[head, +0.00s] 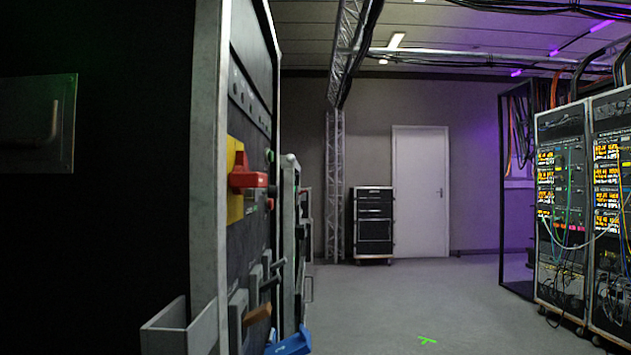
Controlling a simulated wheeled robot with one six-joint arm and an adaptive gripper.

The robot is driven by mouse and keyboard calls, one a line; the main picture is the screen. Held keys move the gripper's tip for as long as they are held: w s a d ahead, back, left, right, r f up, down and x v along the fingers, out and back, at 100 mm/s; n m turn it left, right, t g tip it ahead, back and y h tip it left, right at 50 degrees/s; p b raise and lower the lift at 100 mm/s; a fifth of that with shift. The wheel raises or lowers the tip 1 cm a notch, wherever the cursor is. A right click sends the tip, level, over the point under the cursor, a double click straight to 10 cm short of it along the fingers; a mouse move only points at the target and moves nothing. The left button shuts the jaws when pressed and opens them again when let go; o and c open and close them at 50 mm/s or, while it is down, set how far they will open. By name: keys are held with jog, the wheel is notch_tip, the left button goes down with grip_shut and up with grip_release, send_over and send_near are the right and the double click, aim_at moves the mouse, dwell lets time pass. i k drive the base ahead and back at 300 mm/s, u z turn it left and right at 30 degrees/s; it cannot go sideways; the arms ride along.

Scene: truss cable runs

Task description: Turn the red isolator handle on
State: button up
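The red isolator handle (246,178) sticks out from a yellow plate (235,180) on the front panel of the rack at the left. I see it nearly edge-on, and it looks roughly level, pointing out from the panel. Its exact on or off position cannot be read from this angle. My gripper is not in this view.
The rack's dark side (110,230) fills the left. Cabled racks (565,200) stand at the right. The grey floor (440,295) between is clear toward a white door (420,190).

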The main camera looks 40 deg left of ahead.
aim_at(241, 179)
jog(key=u, duration=0.05)
jog(key=i, duration=1.25)
jog(key=u, duration=1.8)
